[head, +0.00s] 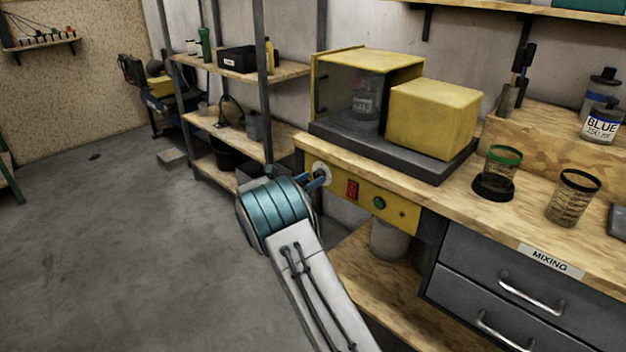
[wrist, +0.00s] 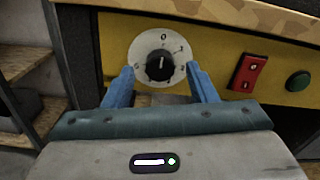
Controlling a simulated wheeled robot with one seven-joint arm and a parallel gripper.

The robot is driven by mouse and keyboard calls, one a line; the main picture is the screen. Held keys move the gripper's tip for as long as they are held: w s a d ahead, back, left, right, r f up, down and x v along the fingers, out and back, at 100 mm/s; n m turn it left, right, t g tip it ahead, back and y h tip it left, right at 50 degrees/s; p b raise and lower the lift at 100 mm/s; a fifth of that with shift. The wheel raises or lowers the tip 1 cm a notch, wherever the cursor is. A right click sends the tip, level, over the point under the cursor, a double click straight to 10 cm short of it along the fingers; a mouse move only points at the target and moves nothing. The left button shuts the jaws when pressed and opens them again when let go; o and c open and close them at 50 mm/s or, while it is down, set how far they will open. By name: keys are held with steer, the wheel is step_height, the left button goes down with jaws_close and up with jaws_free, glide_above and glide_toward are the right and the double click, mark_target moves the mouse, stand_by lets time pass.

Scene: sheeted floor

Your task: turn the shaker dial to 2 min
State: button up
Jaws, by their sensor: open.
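The shaker dial (wrist: 160,67) is a black knob on a round white scale plate, set in a yellow panel. The scale shows a 0 at the top and further marks around it, some too small or covered to read. The knob's white line points up, at about 0. My gripper (wrist: 159,70) is open, with one blue finger on each side of the knob; I cannot tell if either touches it. In the head view my gripper (head: 318,181) is at the panel's left end, in front of the white plate (head: 322,171). The yellow shaker (head: 433,118) stands on the bench above.
A red switch (wrist: 247,72) and a green button (wrist: 298,81) are right of the dial; the bench's wooden edge (wrist: 250,14) overhangs the panel. A shelf rack (head: 265,105) stands close behind on the left. Jars (head: 573,200) stand on the bench at right.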

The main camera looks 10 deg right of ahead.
steer(key=shift+w+d, duration=0.4)
steer(key=shift+d, duration=0.2)
steer(key=c, duration=1)
steer(key=shift+f+m+b, duration=0.1)
steer(key=shift+m+b, duration=0.2)
